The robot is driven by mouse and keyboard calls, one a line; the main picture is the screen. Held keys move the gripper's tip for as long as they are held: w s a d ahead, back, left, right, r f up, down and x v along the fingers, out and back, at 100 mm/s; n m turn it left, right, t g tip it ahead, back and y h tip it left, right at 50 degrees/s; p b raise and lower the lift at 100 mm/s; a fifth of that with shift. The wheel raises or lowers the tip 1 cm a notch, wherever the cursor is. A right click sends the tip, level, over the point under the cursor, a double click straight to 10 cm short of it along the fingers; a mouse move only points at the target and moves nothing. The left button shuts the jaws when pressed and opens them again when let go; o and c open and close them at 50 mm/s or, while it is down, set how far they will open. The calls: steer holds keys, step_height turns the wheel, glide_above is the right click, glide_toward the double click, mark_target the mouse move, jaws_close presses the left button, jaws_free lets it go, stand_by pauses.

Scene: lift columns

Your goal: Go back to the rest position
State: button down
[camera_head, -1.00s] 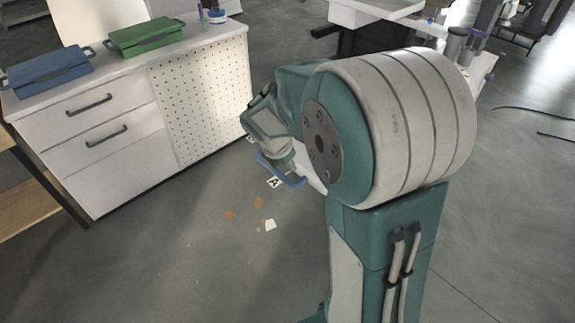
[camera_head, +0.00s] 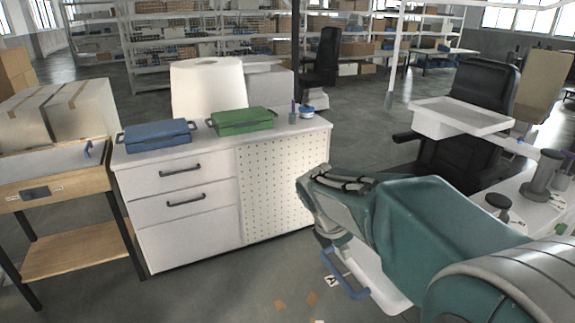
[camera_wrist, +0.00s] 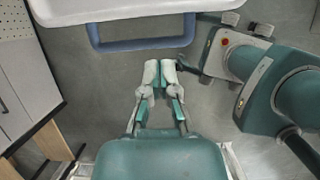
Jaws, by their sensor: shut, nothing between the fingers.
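My gripper (camera_wrist: 160,72) shows in the wrist view with its two pale fingertips close together and nothing between them. It points at the grey floor beside a blue handle (camera_wrist: 140,44) on a white body. In the head view my teal arm reaches in from the lower right, and my gripper's fingers are hidden there. The blue handle also shows in the head view (camera_head: 345,284), below the arm.
A white cabinet (camera_head: 190,222) carries a blue box (camera_head: 157,136), a green box (camera_head: 241,121) and a paper roll (camera_head: 208,88). A wooden bench (camera_head: 60,180) stands left. A black chair (camera_head: 478,105) with a white tray (camera_head: 460,113) stands right. Small scraps (camera_head: 311,298) lie on the floor.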

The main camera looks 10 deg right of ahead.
steer(key=s+a+r+m+t+y, duration=0.1)
steer(key=s+r+m+t+y, duration=0.1)
steer(key=s+m, duration=0.7)
steer(key=s+a+r+m+t+y, duration=0.2)
steer(key=s+m, duration=0.7)
steer(key=m, duration=0.3)
steer(key=shift+s+a, duration=0.2)
steer(key=shift+s, duration=0.1)
